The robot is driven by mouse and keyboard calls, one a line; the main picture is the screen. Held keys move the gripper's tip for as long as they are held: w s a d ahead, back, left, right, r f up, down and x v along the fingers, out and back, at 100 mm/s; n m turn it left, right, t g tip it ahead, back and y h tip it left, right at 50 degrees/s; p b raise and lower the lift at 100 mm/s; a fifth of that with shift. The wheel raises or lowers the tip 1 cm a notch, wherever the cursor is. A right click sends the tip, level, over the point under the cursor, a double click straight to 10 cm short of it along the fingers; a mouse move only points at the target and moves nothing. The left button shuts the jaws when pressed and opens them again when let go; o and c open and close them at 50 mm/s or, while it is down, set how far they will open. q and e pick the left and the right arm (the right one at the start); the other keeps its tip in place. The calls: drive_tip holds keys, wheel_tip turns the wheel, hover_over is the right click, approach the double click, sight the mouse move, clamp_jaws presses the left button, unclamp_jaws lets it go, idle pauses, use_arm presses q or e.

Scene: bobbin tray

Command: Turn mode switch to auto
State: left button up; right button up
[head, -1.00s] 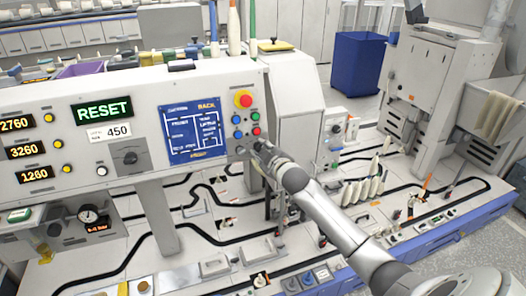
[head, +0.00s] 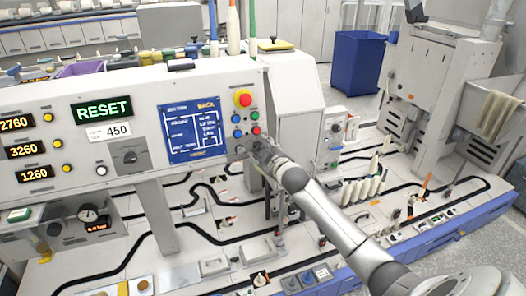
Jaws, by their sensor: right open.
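The white control panel (head: 80,170) fills the left side of the head view. My right gripper (head: 249,150) is open at the panel's lower right corner, just below the coloured push buttons (head: 238,126). Its fingers hide part of the panel there, and I cannot tell whether a switch is between them or whether they touch the panel. My left gripper is not in view.
A red emergency button (head: 243,98) sits above the push buttons, right of the blue screen (head: 193,132). A green RESET display (head: 101,110) is further left. A machine bed with black tracks (head: 210,235) and upright bobbins lies below. A blue bin (head: 357,62) stands behind.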

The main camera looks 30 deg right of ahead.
drive_tip(key=v, duration=1.2)
idle(0.5)
